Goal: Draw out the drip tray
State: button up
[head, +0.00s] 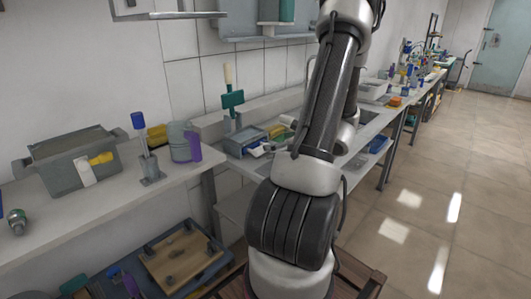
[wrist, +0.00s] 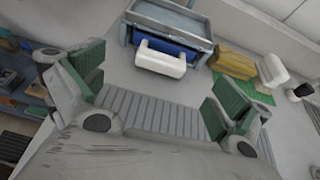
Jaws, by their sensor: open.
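A grey titrator housing (wrist: 172,14) stands at the top of the wrist view, on the bench. A blue tray (wrist: 170,45) sits in its lower front, with a thick white handle (wrist: 161,58) sticking out; I take this to be the drip tray. The housing also shows in the head view (head: 240,144), left of my arm. My gripper (wrist: 157,90) is open, its green-padded fingers wide apart and nothing between them. The handle lies ahead of the fingers, apart from them.
A grey ribbed strip (wrist: 150,112) crosses the bench below the handle. A yellowish box (wrist: 233,62), a green piece (wrist: 250,91) and a white object (wrist: 272,70) stand right of the housing. A shelf with small items (wrist: 20,95) lies at the left.

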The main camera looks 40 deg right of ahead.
jog(key=shift+d+f+m, duration=0.2)
jog(key=shift+f+m, duration=0.1)
jog(key=shift+x, duration=3.75)
jog(key=shift+d, duration=0.1)
jog(key=c, duration=1.8)
